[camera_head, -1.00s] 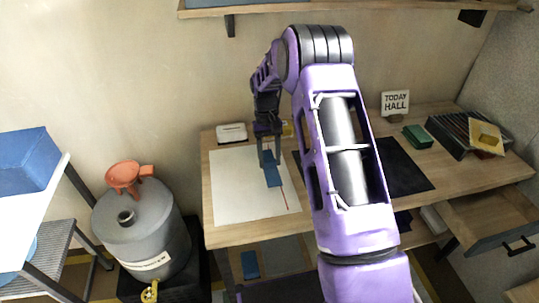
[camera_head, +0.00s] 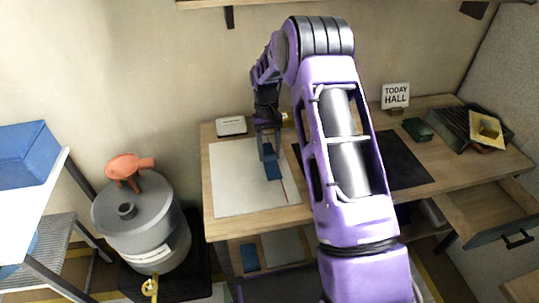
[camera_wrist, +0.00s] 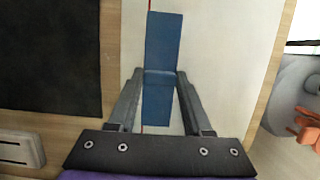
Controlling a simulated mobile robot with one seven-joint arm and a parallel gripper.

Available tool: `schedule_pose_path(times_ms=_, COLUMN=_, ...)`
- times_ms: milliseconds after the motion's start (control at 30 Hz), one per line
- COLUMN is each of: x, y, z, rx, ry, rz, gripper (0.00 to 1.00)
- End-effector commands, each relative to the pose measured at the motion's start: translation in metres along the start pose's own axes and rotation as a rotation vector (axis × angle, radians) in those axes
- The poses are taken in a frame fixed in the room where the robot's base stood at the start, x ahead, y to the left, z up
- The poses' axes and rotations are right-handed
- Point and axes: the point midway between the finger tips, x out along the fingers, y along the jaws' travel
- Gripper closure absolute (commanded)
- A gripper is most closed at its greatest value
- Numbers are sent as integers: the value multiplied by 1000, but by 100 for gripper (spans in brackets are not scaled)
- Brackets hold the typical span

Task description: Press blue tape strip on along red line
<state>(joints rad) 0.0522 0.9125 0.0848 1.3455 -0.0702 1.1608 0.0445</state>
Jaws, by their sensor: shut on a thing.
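A blue tape strip (camera_head: 271,165) is between the fingers of my gripper (camera_head: 268,158), over the white sheet on the table. In the wrist view the strip (camera_wrist: 164,45) runs lengthwise between the fingertips (camera_wrist: 160,76), which are shut on its side edges, with a crease across it there. A thin red line (camera_head: 286,192) shows beyond the strip's near end. In the wrist view the red line (camera_wrist: 150,5) shows by the strip's left edge at both ends; the strip hides its middle. I cannot tell whether the strip touches the sheet.
The white sheet (camera_head: 232,185) lies on the wooden table (camera_head: 425,177). A dark mat (camera_head: 402,165) lies to its right and a white box (camera_head: 231,125) behind it. An open drawer (camera_head: 490,212) juts out at right.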

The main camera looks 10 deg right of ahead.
Motion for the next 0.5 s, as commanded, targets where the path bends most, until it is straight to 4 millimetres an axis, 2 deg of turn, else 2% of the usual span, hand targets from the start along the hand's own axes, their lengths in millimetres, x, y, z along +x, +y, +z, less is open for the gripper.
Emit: schedule_pose_path(times_ms=500, x=13, y=0, z=-4, rx=0, ry=0, rz=0, gripper=100)
